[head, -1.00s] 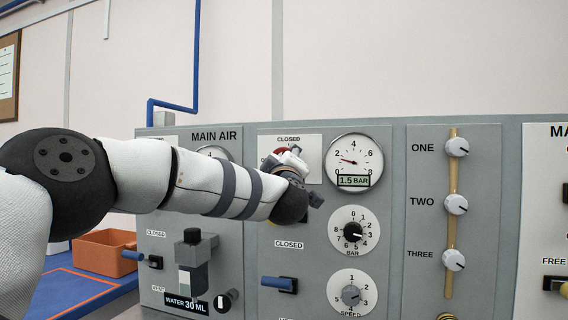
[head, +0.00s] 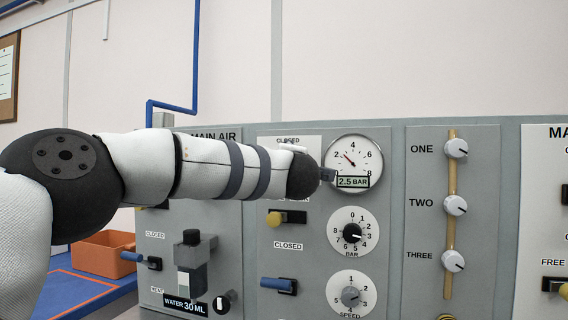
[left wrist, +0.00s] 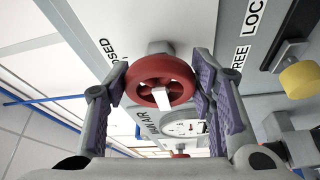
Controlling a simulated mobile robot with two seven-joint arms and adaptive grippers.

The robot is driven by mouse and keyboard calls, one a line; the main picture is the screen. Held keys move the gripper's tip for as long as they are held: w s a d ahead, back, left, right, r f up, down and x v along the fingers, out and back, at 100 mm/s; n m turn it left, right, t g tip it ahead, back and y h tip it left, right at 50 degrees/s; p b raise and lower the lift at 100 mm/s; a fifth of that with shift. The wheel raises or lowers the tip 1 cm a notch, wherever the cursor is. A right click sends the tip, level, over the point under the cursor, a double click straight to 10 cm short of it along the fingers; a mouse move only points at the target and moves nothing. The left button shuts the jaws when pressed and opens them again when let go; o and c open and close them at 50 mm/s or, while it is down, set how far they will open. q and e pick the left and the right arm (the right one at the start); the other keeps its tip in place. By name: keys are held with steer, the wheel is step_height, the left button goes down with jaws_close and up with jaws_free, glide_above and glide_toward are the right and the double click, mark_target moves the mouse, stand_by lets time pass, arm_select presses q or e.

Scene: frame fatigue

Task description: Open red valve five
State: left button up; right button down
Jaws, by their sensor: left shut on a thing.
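In the left wrist view a red round valve handwheel (left wrist: 150,84) with a white mark sits on a grey stem on the panel. My left gripper (left wrist: 160,81) has its purple-padded fingers on either side of the wheel and is shut on it. In the head view my wrist hides the valve and most of the gripper, just left of the pressure gauge (head: 346,157). The gauge's display reads 2.5 BAR. My right gripper is not in view.
Below my wrist are a yellow lever (head: 275,219) and a blue lever (head: 276,284). Knobs ONE (head: 457,148), TWO (head: 456,205) and THREE (head: 453,261) are to the right. An orange bin (head: 105,254) stands at left. A second red wheel (left wrist: 179,153) shows beyond the valve.

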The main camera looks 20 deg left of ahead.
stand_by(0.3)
arm_select(q)
steer(key=o, duration=1.2)
steer(key=v, duration=1.2)
